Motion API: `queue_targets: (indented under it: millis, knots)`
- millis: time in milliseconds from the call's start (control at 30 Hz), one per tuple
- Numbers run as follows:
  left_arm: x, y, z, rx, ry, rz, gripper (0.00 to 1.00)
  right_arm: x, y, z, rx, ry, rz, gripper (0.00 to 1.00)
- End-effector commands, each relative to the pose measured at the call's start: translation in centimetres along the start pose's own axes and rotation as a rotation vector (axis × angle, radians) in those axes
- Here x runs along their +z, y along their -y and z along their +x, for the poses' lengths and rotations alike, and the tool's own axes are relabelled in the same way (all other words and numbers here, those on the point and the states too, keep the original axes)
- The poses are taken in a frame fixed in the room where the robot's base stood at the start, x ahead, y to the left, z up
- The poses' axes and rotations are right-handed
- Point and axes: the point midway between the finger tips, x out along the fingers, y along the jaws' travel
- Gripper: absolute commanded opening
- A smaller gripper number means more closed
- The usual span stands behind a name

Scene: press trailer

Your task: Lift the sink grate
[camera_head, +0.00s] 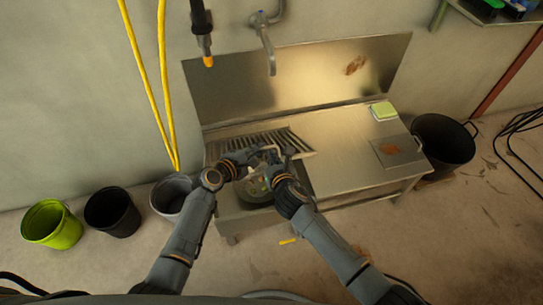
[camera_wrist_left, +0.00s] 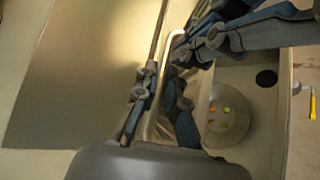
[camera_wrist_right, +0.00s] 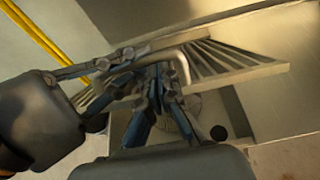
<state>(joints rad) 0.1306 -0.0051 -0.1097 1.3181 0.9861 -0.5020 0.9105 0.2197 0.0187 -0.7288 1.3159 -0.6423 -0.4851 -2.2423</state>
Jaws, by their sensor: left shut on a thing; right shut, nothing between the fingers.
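The slatted metal sink grate (camera_head: 285,141) shows at the left end of the steel sink unit, over the back of the basin; its slats (camera_wrist_right: 235,62) look tilted in the right wrist view. A bent bar handle (camera_wrist_left: 178,45) is on it. My left gripper (camera_head: 257,152) is shut on the handle, with its fingers (camera_wrist_left: 160,88) on both sides of the bar. My right gripper (camera_head: 273,166) is shut and empty close beside it, near the handle (camera_wrist_right: 180,52); its fingers (camera_wrist_right: 158,80) partly hide the bar. The grippers hide part of the grate.
The basin holds a round plate (camera_wrist_left: 221,130) with several coloured bits, near a dark drain hole (camera_wrist_left: 266,78). A faucet (camera_head: 267,38) and hanging sprayer (camera_head: 202,36) are above. A sponge (camera_head: 383,110) lies on the counter (camera_head: 345,140). Buckets (camera_head: 113,212) stand left, a black tub (camera_head: 444,143) right.

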Motion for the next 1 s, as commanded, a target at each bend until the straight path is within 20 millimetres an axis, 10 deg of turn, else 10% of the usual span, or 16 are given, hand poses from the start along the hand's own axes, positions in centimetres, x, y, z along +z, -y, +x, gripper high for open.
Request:
queue_targets:
  millis: [567,700,1000]
  knots:
    - [0.2,0.2,0.0,-0.004,0.004,-0.002,0.0,2.4,0.1,0.7,0.0,0.005,0.0,0.0]
    - [0.2,0.3,0.0,-0.006,0.004,-0.002,0.34,2.5,0.1,0.7,-0.001,0.006,0.0,0.0]
    - [0.1,0.2,0.0,-0.004,0.002,-0.001,0.34,2.4,0.0,0.7,0.0,0.005,0.0,0.0]
